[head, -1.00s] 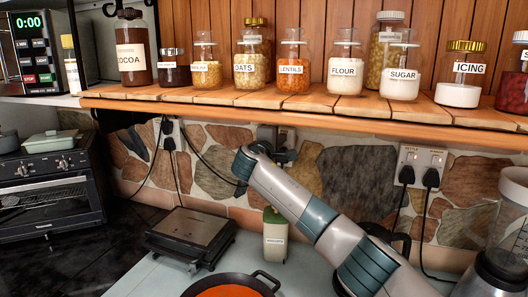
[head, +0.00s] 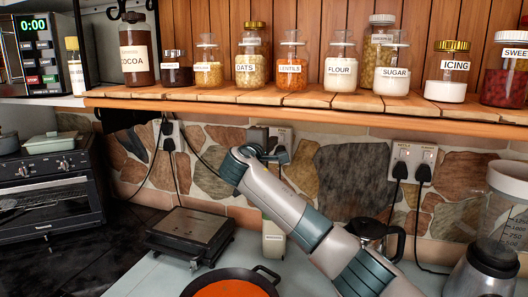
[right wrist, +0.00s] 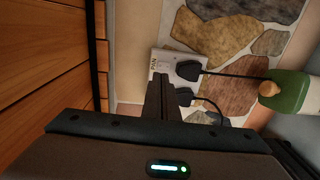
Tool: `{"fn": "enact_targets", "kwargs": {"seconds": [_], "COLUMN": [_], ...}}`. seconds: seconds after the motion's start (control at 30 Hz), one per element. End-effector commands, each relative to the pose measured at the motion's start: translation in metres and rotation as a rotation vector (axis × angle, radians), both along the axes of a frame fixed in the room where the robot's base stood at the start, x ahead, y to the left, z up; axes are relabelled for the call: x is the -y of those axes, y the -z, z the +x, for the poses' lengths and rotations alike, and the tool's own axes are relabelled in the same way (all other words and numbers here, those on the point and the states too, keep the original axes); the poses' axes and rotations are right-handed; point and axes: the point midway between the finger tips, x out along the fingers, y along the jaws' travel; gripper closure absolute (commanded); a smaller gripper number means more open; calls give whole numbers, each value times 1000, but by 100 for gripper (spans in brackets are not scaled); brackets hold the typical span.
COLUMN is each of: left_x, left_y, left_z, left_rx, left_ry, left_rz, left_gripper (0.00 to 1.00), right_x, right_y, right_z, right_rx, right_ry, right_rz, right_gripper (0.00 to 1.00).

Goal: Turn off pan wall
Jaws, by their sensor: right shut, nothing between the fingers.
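The pan wall socket is a pale plate (right wrist: 163,67) with a "PAN" label on the stone wall in the right wrist view. Two black plugs (right wrist: 188,70) with cables sit in it. In the head view part of the socket (head: 286,134) shows under the shelf, partly covered by my gripper. My right gripper (head: 276,155) is shut and empty, right in front of the socket. In the right wrist view its closed fingers (right wrist: 160,78) overlap the plate's lower edge; whether they touch it I cannot tell. The switches are too small to make out. My left gripper is out of view.
A wooden shelf (head: 300,105) with several jars runs just above the gripper. A green-topped bottle (head: 273,242) stands below it, with a grill (head: 190,232) and an orange pan (head: 232,287) nearby. A kettle socket (head: 413,160) and blender (head: 487,270) are at right.

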Motion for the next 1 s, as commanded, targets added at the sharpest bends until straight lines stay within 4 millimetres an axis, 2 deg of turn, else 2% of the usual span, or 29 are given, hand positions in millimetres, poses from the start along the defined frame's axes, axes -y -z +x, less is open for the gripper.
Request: {"fn": "enact_targets", "kwargs": {"seconds": [0.2, 0.43, 0.6, 1.0], "left_x": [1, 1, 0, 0], "left_y": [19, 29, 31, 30], "left_z": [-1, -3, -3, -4], "left_rx": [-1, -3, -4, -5], "left_ry": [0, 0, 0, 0], "left_rz": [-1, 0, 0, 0], "left_gripper": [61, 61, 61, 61], "right_x": [-12, -19, -20, -20], "right_y": [1, -3, -5, -5], "right_z": [-31, -56, -63, -63], "right_rx": [3, 2, 0, 0], "right_ry": [-4, -2, 0, 0], "right_rz": [2, 2, 0, 0], "right_gripper": [100, 100, 100, 100]}}
